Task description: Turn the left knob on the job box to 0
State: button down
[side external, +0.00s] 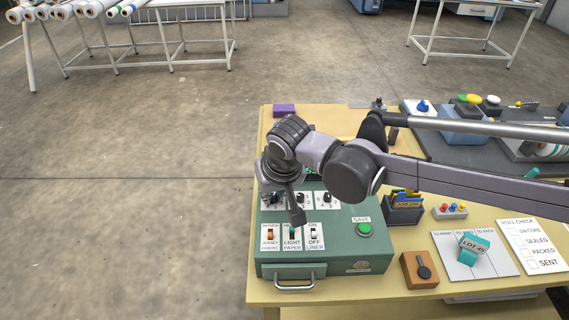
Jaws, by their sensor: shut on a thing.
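The green job box (324,258) sits at the left front of the yellow table. Its upper row has several small knobs on white dial plates. The left knob (268,198) is at the row's left end, mostly covered by my gripper. The middle knob (301,198) and right knob (327,198) show beside it. My gripper (281,203) points down over the left end of the box, its fingers closed around the left knob. The knob's pointer and the number it faces are hidden.
Below the knobs are several rocker switches (291,233) and a green SAVE button (364,229). A metal handle (294,285) is on the box front.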

jog(key=shift+w+d+n+g+y, duration=0.1)
jog(key=shift+n+g+y, duration=0.2)
jog(key=shift+n, duration=0.7)
jog(key=shift+d+n+g+y, duration=0.1)
jog(key=shift+n+y, duration=0.3)
jog(key=shift+n, duration=0.6)
jog(key=c, duration=1.3)
grip_release()
jog(key=shift+r, duration=0.1)
jog(key=v, duration=1.2)
